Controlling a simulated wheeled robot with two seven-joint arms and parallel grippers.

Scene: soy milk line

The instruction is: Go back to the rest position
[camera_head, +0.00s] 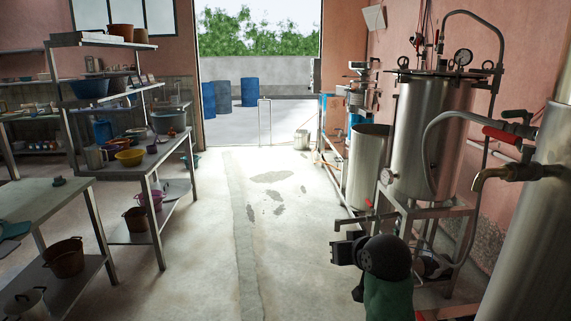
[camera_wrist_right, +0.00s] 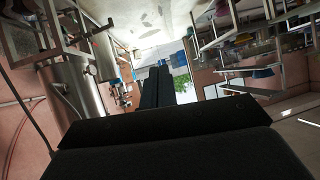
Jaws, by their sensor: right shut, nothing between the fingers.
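My right arm (camera_head: 385,285) shows at the lower right of the head view, with a green sleeve-like link and a round dark joint. A dark blocky part of my right arm's end stands left of that joint, in front of the metal machine frame. In the right wrist view my right gripper (camera_wrist_right: 157,82) is black, with its fingers together and nothing between them. That view shows the room upside down. My left gripper is not in view.
Steel tanks (camera_head: 418,135) and a brass tap (camera_head: 515,173) stand close on the right. Metal shelves (camera_head: 165,160) with pots and basins, and a table (camera_head: 35,205), line the left. The concrete floor (camera_head: 285,235) between is clear up to the open doorway, with blue barrels (camera_head: 250,92) outside.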

